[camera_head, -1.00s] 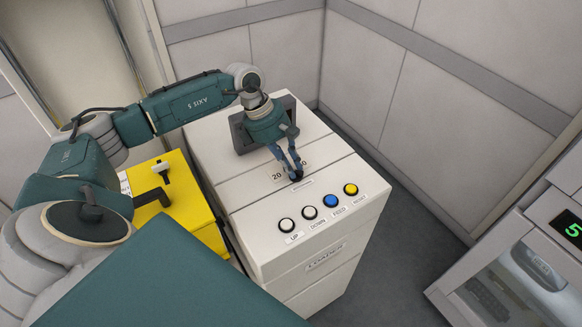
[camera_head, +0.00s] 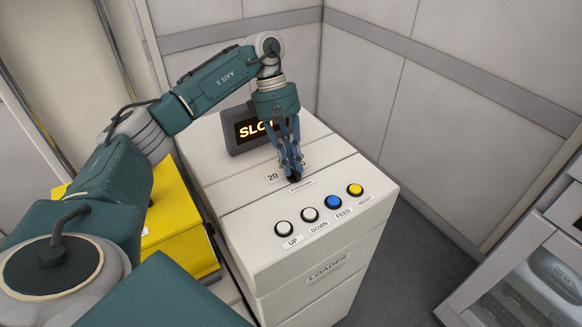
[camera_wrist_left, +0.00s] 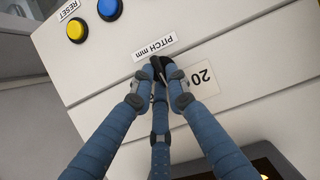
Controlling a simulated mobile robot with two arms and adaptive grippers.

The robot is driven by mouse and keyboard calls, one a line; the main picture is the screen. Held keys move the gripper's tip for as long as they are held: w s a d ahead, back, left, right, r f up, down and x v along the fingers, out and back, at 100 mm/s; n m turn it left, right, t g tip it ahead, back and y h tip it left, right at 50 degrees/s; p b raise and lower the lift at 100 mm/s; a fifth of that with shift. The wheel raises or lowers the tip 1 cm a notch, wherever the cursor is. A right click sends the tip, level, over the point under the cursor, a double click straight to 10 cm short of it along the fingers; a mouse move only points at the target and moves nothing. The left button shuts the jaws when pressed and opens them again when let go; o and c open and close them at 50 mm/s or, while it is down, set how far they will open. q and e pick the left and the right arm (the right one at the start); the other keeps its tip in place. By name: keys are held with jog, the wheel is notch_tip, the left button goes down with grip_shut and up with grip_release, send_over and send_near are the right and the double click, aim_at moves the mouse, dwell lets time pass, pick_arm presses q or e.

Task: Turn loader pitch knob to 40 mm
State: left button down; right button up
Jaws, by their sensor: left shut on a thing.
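The loader (camera_head: 270,235) is a white cabinet with a sloping top. Its small black pitch knob (camera_head: 296,178) sits behind the "PITCH mm" label and also shows in the left wrist view (camera_wrist_left: 158,63). My left gripper (camera_head: 293,172) comes down from above and its blue fingers are shut on the knob. The fingers hide most of the knob and its pointer, so I cannot tell its setting. A "20" mark (camera_wrist_left: 203,77) shows beside the knob; the rest of the scale is mostly covered. My right gripper is not in view.
A display (camera_head: 240,133) behind the knob shows orange letters starting "SLO", partly hidden by my gripper.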

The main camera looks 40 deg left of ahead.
pick_arm(q)
jog(key=shift+w+r+m, duration=0.15)
jog(key=shift+m, duration=0.25)
jog(key=c, duration=1.7)
grip_release()
jog(key=v, duration=1.2)
jog(key=shift+w+d, duration=0.1)
jog(key=shift+d, duration=0.05)
